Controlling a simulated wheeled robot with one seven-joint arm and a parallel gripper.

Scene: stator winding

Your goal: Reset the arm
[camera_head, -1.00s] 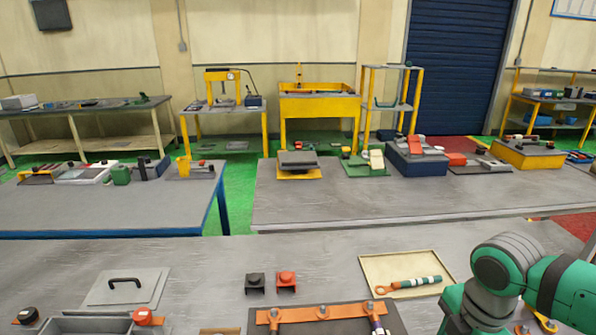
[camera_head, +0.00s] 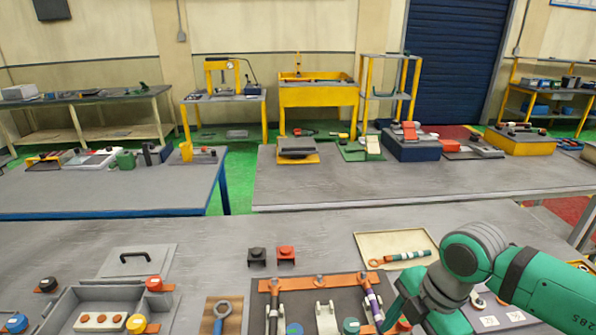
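My arm (camera_head: 475,255), green with grey joints, reaches in from the right over the near grey table (camera_head: 220,235). Its lower links bend down towards the right part of the table. No gripper fingers can be made out; the arm's end is hidden behind its own links or lies below the frame.
A grey tray (camera_head: 60,312) with coloured buttons is at the front left, a lid with a black handle (camera_head: 135,257) behind it. A dark board with an orange bar (camera_head: 320,283) lies beside my arm. A beige tray (camera_head: 372,247) holds a striped tool.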

